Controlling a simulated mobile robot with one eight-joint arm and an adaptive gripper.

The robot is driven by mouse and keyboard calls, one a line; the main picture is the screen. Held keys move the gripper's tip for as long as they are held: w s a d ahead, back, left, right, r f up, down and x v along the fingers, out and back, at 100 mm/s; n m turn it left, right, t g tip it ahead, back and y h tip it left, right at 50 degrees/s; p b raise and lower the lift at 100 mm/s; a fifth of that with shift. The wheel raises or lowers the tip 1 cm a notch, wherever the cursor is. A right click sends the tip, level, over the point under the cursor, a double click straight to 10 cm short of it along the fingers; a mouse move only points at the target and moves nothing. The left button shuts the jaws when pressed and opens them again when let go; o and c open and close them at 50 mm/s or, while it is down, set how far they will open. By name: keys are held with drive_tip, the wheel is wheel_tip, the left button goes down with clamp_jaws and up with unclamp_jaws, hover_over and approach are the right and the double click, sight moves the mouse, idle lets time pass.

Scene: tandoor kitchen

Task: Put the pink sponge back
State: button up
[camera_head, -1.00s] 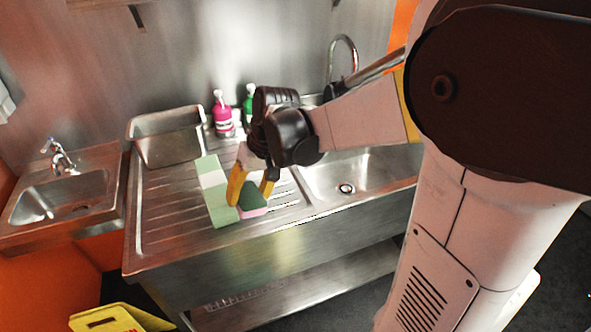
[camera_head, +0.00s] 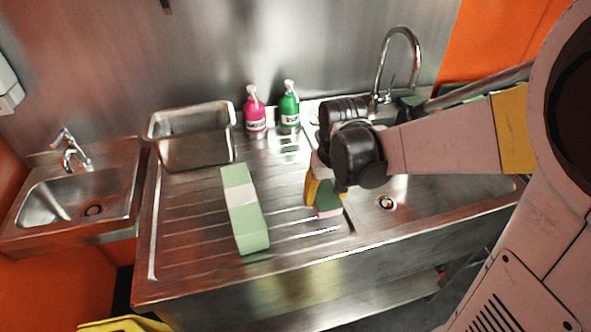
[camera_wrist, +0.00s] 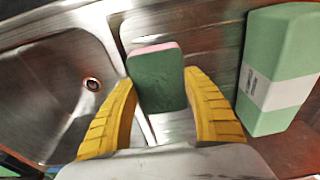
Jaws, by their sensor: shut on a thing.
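The pink sponge (camera_head: 327,212) has a dark green scouring face. It is tilted at the right end of the ribbed drainboard, near the edge of the right basin. My gripper (camera_head: 322,194) is shut on it. In the wrist view the sponge (camera_wrist: 157,80) shows its green face, with a pink edge at the far side, between the yellow fingers of my gripper (camera_wrist: 160,88). I cannot tell whether the sponge touches the steel.
A green block with a white band (camera_head: 246,220) lies on the drainboard to the left. A steel pan (camera_head: 190,152), a pink bottle (camera_head: 255,117) and a green bottle (camera_head: 289,110) stand at the back. The tall faucet (camera_head: 412,60) rises behind the right basin (camera_head: 430,195).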

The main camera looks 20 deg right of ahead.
sight(313, 214)
drive_tip(key=shift+w+a+f+b, duration=0.35)
drive_tip(key=shift+w+a+f, duration=0.5)
drive_tip(key=shift+a, duration=0.25)
drive_tip(key=shift+f+b, duration=0.95)
drive_tip(key=shift+f, duration=1)
drive_tip(key=shift+f, duration=0.2)
drive_tip(key=o, duration=1)
drive_tip(key=shift+r, duration=0.1)
